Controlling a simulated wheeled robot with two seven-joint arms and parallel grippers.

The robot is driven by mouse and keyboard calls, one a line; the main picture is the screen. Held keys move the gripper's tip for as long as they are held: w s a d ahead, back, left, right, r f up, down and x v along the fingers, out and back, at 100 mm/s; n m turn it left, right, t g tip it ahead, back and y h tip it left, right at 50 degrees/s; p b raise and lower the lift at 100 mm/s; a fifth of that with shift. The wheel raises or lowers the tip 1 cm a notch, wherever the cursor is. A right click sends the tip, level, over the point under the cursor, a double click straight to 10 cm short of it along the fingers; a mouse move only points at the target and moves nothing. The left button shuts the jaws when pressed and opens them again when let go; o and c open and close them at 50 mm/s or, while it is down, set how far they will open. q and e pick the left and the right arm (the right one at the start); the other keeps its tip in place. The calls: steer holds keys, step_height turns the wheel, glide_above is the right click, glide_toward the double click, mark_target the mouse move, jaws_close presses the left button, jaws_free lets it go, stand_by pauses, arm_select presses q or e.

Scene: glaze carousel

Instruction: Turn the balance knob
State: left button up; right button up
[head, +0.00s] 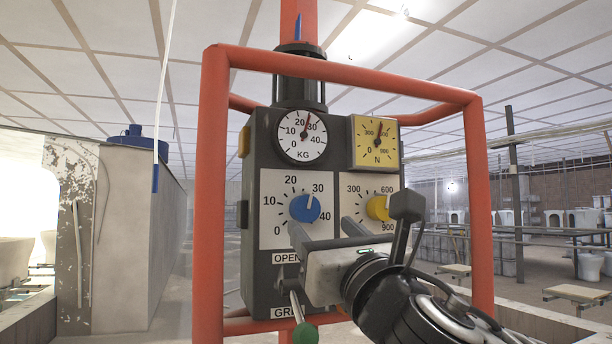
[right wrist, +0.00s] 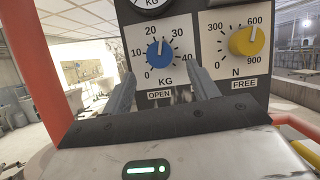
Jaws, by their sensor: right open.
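A dark control box (head: 262,150) carries a blue knob (head: 305,208) on a white 0–40 scale, marked KG in the right wrist view (right wrist: 160,48). Its white pointer stands between 20 and 30. A yellow knob (head: 380,208) on a 0–900 scale, marked N in the right wrist view (right wrist: 247,41), sits to its right. My right gripper (head: 322,226) is open and empty in front of the box, its fingertips slightly below the blue knob. In the right wrist view the fingers (right wrist: 160,73) point towards the panel, one each side below the blue knob. My left gripper is out of view.
A red tube frame (head: 213,190) surrounds the box, with uprights on both sides. Above the knobs are a round KG gauge (head: 301,135) and a yellow N gauge (head: 376,142). A green-ended lever (head: 305,333) hangs below the box, close to my right gripper.

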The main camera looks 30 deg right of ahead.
mark_target(308, 212)
steer(key=p+x, duration=0.4)
steer(key=x, duration=0.4)
steer(key=shift+f, duration=0.1)
steer(key=c, duration=1)
